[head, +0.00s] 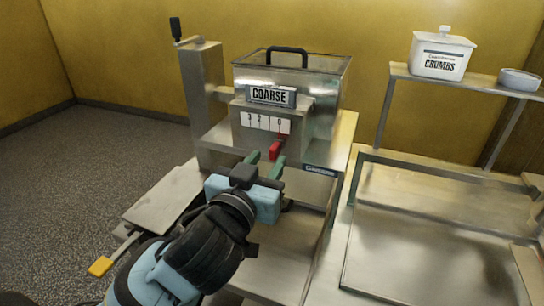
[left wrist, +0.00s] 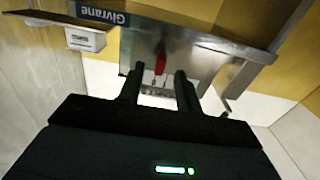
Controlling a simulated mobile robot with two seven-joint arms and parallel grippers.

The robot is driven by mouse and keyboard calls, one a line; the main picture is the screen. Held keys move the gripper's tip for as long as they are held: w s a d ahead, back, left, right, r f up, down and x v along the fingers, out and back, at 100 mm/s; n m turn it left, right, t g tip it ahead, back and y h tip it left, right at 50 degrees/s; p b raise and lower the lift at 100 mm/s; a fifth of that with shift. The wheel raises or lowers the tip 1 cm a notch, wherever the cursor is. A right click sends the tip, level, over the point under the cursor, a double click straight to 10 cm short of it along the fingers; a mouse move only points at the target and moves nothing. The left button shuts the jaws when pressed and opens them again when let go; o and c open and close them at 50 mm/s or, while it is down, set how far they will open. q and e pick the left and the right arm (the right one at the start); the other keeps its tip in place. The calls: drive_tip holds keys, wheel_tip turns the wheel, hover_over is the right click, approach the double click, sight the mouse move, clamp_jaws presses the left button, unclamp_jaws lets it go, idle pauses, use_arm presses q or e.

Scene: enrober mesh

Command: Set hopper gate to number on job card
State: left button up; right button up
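The hopper (head: 318,95) is a metal box with a clear upper part, a black handle and a "COARSE" plate. Below the plate is a white number scale (head: 265,123), small and hard to read, seemingly running from 3 down to 0. The red gate knob (head: 277,148) sits below its right, low-number end. My left gripper (head: 266,160) is open and empty just in front of the knob. In the left wrist view the red knob (left wrist: 160,62) shows beyond and between the fingertips (left wrist: 157,76), apart from them. My right gripper is out of view. I cannot make out a job card.
A crank post (head: 203,80) stands left of the hopper. A flat metal tray (head: 165,198) and a yellow-ended handle (head: 101,266) are at lower left. At right, a shelf (head: 465,80) holds a white crumbs tub (head: 440,55) and a bowl (head: 520,79) above a bare metal worktop (head: 420,240).

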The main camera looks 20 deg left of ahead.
sight(272, 155)
use_arm(q)
drive_tip(key=shift+w+r, duration=0.1)
drive_tip(key=shift+w, duration=1.4)
clamp_jaws()
